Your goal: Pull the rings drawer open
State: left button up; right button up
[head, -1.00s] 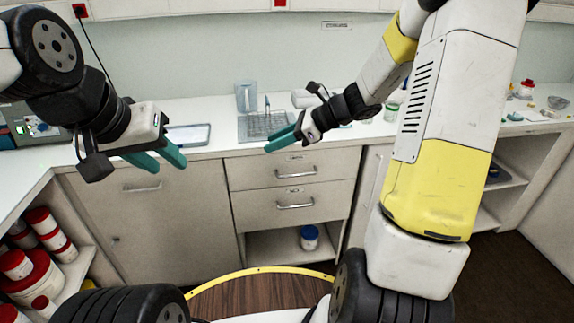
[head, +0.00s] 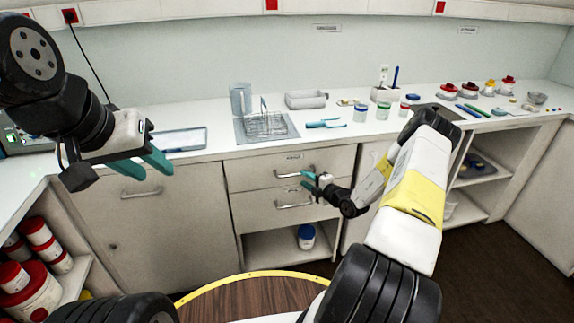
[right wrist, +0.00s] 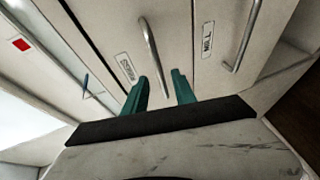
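Two pale drawers sit under the counter: the upper drawer (head: 250,175) and the lower drawer (head: 250,208). Both look closed. Each has a metal bar handle and a small label; I cannot read for sure which says rings. My right gripper (head: 305,181) is open in front of the drawers, near the right end of the upper handle (head: 285,175). In the right wrist view the upper handle (right wrist: 152,50) runs into the gap between the open fingers (right wrist: 160,92), apparently untouched. The lower handle (right wrist: 243,40) is to the right. My left gripper (head: 140,165) is open and empty at left.
The counter above holds a wire basket on a tray (head: 240,132), a jug (head: 240,98), and several jars. A cupboard door (head: 170,225) is left of the drawers. An open shelf with a blue-lidded tub (head: 306,237) lies below. A round wooden top (head: 255,300) is in front.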

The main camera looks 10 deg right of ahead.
aim_at(297, 174)
jog(key=x, duration=0.6)
jog(key=shift+s, duration=0.1)
grip_shut()
dwell(1.2)
